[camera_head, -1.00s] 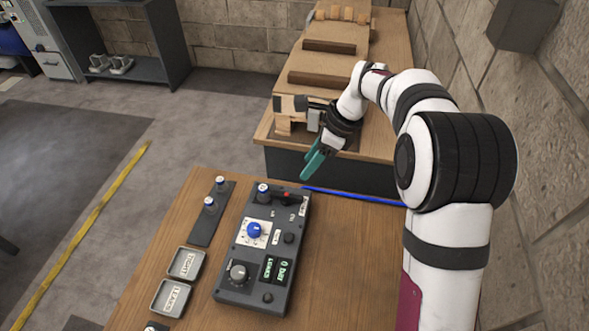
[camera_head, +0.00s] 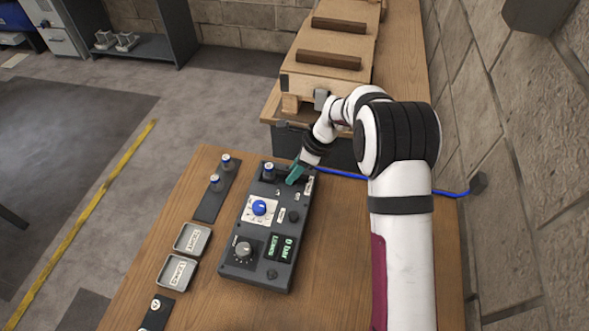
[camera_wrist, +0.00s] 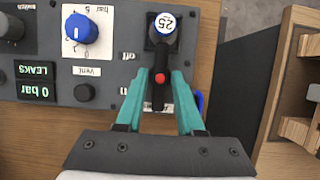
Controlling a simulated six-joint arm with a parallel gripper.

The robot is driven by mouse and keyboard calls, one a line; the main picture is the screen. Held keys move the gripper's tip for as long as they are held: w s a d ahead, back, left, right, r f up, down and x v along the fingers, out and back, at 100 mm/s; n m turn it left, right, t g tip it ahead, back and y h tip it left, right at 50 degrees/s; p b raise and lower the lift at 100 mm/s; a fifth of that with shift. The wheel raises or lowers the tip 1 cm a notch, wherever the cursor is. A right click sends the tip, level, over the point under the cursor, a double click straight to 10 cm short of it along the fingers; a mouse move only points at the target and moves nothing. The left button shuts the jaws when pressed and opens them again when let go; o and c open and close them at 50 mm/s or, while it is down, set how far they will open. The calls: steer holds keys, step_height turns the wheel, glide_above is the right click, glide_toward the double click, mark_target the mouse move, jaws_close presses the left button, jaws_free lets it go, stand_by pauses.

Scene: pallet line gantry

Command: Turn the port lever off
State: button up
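The grey control panel (camera_head: 302,222) lies on the wooden table. In the head view my gripper (camera_head: 292,176) is at the panel's far right corner and hides much of the lever.
A blue-pointer knob (camera_head: 260,208), a grey knob (camera_head: 243,249) and a green display (camera_head: 281,248) are on the panel. Two labelled trays (camera_head: 205,241) (camera_head: 190,281) and a strip of fittings (camera_head: 210,206) lie to its left. A bench with a wooden crate (camera_head: 325,82) stands behind.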

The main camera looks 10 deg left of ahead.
jaws_close()
steer(key=n, duration=0.2)
steer(key=n+g, duration=0.1)
steer(key=n, duration=0.1)
steer(key=shift+w+g, duration=0.1)
steer(key=shift+g, duration=0.2)
steer(key=n+g+h, duration=0.1)
steer(key=n, duration=0.3)
steer(key=shift+w+n, duration=0.15)
steer(key=shift+n, duration=0.25)
steer(key=n, duration=0.2)
steer(key=n+g+h, duration=0.1)
steer(key=n, duration=0.1)
steer(key=shift+a+h, duration=0.15)
steer(key=shift+h, duration=0.15)
steer(key=shift+n+g+h, duration=0.4)
steer(key=shift+n+h, duration=0.2)
steer(key=shift+n, duration=1.1)
steer(key=shift+a, duration=0.1)
steer(key=shift+o, duration=1.6)
jaws_free()
